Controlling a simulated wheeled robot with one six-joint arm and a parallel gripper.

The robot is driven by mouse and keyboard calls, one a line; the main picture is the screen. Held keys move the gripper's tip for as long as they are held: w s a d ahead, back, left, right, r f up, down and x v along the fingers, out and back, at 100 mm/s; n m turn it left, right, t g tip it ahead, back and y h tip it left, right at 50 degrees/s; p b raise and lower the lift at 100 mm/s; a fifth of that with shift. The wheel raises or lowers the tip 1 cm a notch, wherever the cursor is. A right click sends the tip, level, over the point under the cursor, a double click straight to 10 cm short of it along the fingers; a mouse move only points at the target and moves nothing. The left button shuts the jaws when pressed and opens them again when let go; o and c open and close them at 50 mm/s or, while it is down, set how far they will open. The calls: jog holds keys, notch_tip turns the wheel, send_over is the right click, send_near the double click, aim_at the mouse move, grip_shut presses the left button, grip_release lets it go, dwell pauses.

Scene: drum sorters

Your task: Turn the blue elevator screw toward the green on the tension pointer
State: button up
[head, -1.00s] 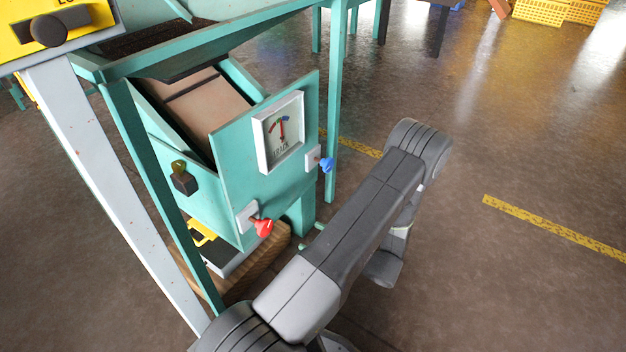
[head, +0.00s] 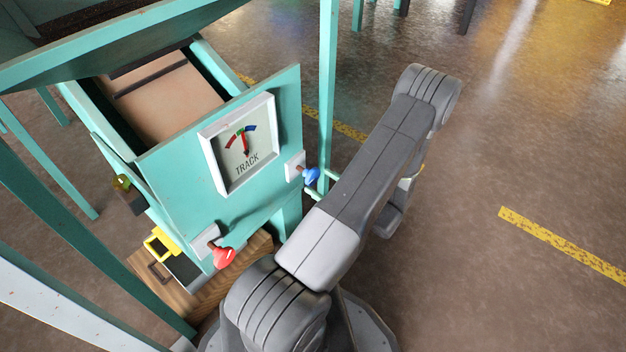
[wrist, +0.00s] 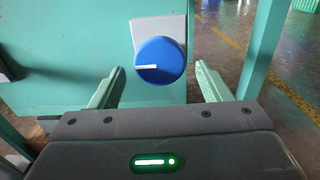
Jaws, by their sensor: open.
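The blue screw (head: 311,176) sticks out of a light plate on the right side of the teal panel. In the wrist view the blue screw (wrist: 160,58) is a round knob with a white line pointing left, nearly level. My gripper (wrist: 158,84) is open, one finger low on each side of the knob, touching neither side visibly. In the head view the fingers are small and partly hidden behind my arm. The tension gauge (head: 240,142), marked TRACK, has a red, green and blue arc; its pointer tip is near the green, close to the blue, but too small to read exactly.
A red knob (head: 223,257) sits lower left on the same panel. A teal post (head: 327,95) stands just right of the blue screw. Floor to the right is open.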

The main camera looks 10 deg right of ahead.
aim_at(315, 179)
jog(key=shift+x, duration=1.95)
jog(key=shift+c, duration=0.4)
jog(key=c, duration=0.8)
